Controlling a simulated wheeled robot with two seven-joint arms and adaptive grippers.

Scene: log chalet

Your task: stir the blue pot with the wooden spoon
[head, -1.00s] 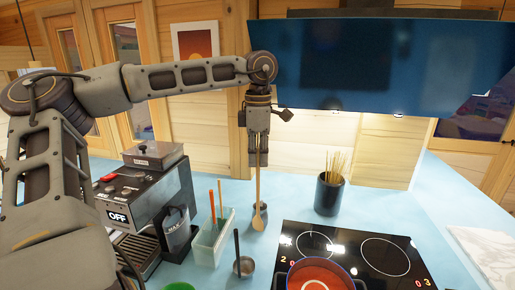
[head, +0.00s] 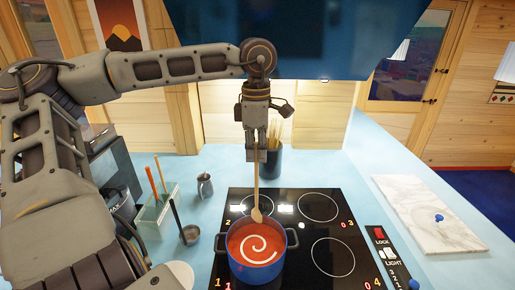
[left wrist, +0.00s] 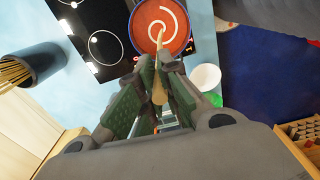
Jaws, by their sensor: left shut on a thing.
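The blue pot (head: 257,265) stands on the front left of the black cooktop, full of red soup with a pale swirl. My left gripper (head: 256,155) is shut on the wooden spoon (head: 256,190) and holds it upright, bowl down. In the head view the spoon's bowl overlaps the pot's far rim; I cannot tell whether it touches the soup. The left wrist view shows the fingers (left wrist: 155,85) around the spoon (left wrist: 159,60), pointing toward the pot (left wrist: 183,48). My right gripper is not in view.
The cooktop (head: 318,232) has free burners beside and behind the pot. A dark holder of sticks (head: 272,162) stands behind it. A utensil bin (head: 157,212), a ladle (head: 190,235) and a small metal jug (head: 205,186) stand left. A marble board (head: 425,212) lies right.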

